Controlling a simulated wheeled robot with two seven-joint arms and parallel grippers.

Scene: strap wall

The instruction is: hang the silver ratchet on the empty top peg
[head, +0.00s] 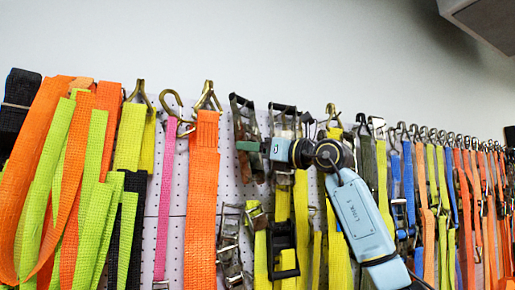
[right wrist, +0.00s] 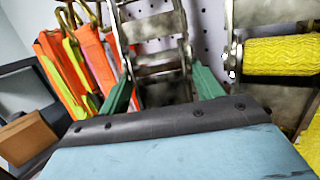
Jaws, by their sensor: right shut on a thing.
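My right gripper (head: 251,146) reaches in from the right, in front of the pegboard's top row. It is shut on a silver ratchet (head: 246,128), a worn metal frame with a dark top bar. In the right wrist view the green fingers (right wrist: 163,88) stand on both sides of the ratchet (right wrist: 158,27). The ratchet is upright near the board's top edge. I cannot tell whether it touches a peg, and no empty top peg shows clearly behind it. My left gripper is not in view.
The white pegboard (head: 229,190) is crowded. An orange strap (head: 203,190) hangs left of the ratchet, a second ratchet (head: 284,113) close on its right. More ratchets (head: 229,240) hang below. A yellow strap roll (right wrist: 283,56) is close right in the wrist view.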

